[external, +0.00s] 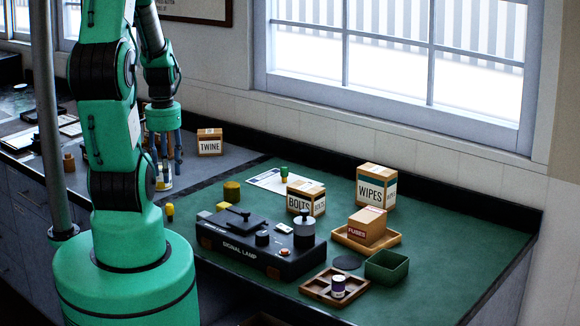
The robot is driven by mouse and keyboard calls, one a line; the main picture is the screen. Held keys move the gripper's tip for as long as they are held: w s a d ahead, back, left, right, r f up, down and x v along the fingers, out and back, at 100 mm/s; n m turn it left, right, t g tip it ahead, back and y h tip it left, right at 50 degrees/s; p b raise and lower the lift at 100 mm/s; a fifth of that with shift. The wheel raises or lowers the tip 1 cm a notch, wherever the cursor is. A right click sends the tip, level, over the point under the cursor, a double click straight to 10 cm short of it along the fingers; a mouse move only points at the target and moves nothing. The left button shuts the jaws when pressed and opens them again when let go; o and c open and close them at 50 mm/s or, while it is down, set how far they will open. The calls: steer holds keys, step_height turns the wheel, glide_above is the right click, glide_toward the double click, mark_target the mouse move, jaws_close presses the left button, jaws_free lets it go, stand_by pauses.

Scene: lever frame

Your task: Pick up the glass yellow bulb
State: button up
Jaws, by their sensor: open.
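My gripper (164,172) points down at the left, over the grey-blue worktop, with its fingers apart. A small yellow thing (160,185) shows low between or just behind the fingers. It may be the glass yellow bulb, but it is too small and too covered to be sure, and I cannot tell if the fingers touch it. Another small yellow piece with a dark end (170,212) stands nearer the camera, beside my arm.
A TWINE box (210,142) stands right of my gripper. BOLTS (300,203) and WIPES (375,190) boxes stand on the green mat. A FUSES box (367,227) sits on a wooden tray. A green bin (386,267) and a divided wooden tray (318,287) are at front right.

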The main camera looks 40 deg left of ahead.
glide_above(169, 204)
steer(key=shift+s+d+f+b, duration=0.1)
steer(key=shift+d+f+b, duration=0.1)
steer(key=shift+f, duration=1.4)
steer(key=shift+s+d+f+b, duration=0.1)
steer(key=shift+f+b, duration=0.1)
steer(key=shift+f, duration=1.35)
steer(key=shift+f, duration=0.1)
steer(key=shift+w+a+f+b, duration=0.1)
steer(key=shift+f+b, duration=0.15)
steer(key=shift+f, duration=1.05)
steer(key=shift+w+a+f+b, duration=0.1)
steer(key=shift+f+b, duration=0.15)
steer(key=shift+f, duration=1)
steer(key=c, duration=1)
